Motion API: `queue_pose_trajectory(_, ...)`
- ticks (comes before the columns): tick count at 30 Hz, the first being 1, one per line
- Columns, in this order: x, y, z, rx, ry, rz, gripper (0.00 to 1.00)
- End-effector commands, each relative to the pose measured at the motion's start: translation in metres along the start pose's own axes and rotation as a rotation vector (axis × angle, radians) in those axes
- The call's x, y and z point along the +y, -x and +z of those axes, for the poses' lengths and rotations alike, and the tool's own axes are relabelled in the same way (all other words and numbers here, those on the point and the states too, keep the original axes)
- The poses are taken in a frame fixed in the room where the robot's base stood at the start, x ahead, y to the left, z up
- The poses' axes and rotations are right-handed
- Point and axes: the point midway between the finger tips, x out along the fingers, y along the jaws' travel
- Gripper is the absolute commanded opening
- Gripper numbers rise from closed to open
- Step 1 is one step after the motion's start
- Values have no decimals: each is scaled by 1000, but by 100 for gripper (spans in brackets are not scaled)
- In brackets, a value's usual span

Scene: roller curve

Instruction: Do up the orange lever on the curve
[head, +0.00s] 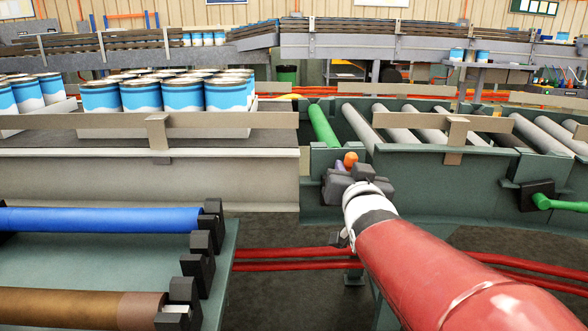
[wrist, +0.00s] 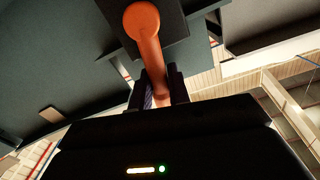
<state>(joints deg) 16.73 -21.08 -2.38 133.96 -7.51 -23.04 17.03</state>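The orange lever (wrist: 151,50) runs down from its round hub on a dark block (wrist: 171,45) in the wrist view. Its shaft passes between the two dark fingers of my gripper (wrist: 162,92). The fingers lie close against both sides of it, with no clear gap. In the head view only a small orange part of the lever (head: 350,159) shows above my gripper (head: 345,172), at the near left end of the green curve frame (head: 430,180). My gripper and wrist hide the rest of it there.
A second block with a green lever (head: 558,204) sits on the curve's side at right. A straight conveyor (head: 230,180) with blue-and-white cans adjoins at left. A rack with a blue roller (head: 100,219) and a brown roller (head: 80,305) stands at front left. Red pipes (head: 290,252) run below.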

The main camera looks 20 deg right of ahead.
Motion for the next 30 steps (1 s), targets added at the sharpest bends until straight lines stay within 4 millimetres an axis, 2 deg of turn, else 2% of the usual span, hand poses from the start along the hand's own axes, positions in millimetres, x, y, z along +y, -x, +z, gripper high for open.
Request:
queue_pose_trajectory(9, 0, 0, 2, 0, -10, 0, 0)
queue_pose_trajectory(19, 7, 0, 7, 2, -252, -3, 0)
queue_pose_trajectory(29, 9, 0, 4, -1, -280, 0, 0)
queue_pose_trajectory(30, 9, 0, 4, -1, -280, 0, 19)
